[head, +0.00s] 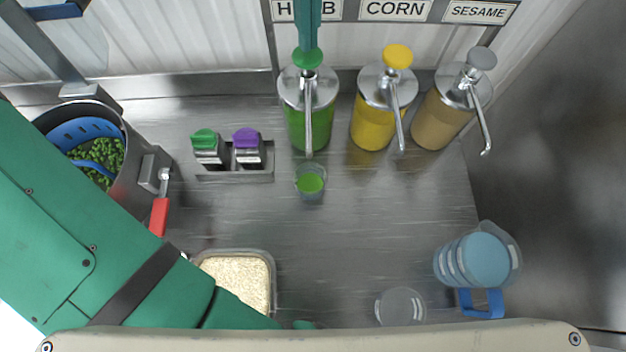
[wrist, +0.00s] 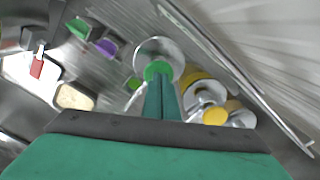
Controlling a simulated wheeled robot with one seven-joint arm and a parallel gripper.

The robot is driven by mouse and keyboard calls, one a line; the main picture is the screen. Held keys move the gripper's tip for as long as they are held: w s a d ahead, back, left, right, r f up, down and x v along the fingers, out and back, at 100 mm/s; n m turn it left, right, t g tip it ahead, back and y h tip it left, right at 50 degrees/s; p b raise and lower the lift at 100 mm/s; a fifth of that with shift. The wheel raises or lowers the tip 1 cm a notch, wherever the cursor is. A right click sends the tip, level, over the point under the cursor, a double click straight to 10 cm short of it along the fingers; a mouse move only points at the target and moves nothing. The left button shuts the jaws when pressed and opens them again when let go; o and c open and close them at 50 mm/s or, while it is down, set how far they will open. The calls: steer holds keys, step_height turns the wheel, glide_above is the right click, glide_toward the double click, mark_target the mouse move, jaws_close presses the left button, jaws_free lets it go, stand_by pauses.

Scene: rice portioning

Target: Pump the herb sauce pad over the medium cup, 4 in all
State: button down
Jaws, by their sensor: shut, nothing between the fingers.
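Yellow corn (head: 372,125) and tan sesame (head: 432,122) dispensers stand just right. Two small bottles in a rack (head: 235,176) stand left. A pot (head: 130,150) of peas, a rice container (head: 272,285), a clear cup (head: 400,307) and a blue-handled jug (head: 478,262) surround clear counter.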

steer(key=shift+f, duration=0.2)
steer(key=shift+s+a+f, duration=0.1)
steer(key=shift+a+f, duration=0.05)
steer(key=shift+f, duration=1.35)
steer(key=shift+r, duration=1.75)
steer(key=shift+r, duration=0.15)
steer(key=shift+r, duration=2.85)
